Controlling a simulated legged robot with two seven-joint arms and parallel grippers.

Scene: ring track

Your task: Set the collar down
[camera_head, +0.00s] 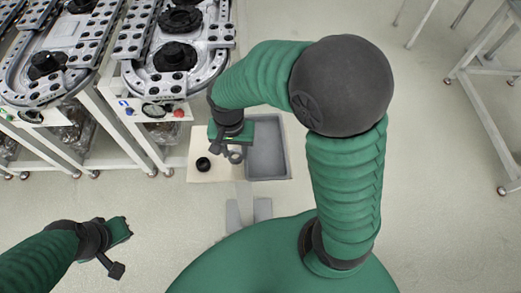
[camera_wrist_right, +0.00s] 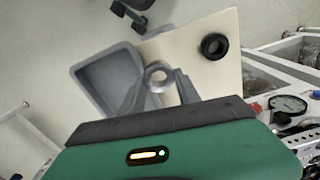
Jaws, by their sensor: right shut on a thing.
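The collar is a small grey ring (camera_head: 236,157), and it also shows in the wrist view (camera_wrist_right: 158,73). My right gripper (camera_head: 233,151) is shut on it; its two grey fingers (camera_wrist_right: 157,84) close on either side of the ring. In the head view the collar is over the right part of a cream board (camera_head: 212,176), near the left wall of a grey tray (camera_head: 267,178). I cannot tell how high it is above them. My left gripper (camera_head: 116,256) is at lower left, away from the collar; its finger opening is unclear.
A black ring-shaped part (camera_head: 203,164) lies on the cream board, left of the collar. The grey tray looks empty. A metal track bench (camera_head: 172,85) with black parts and a gauge stands at upper left. Another frame (camera_head: 490,110) stands far right, with open floor between.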

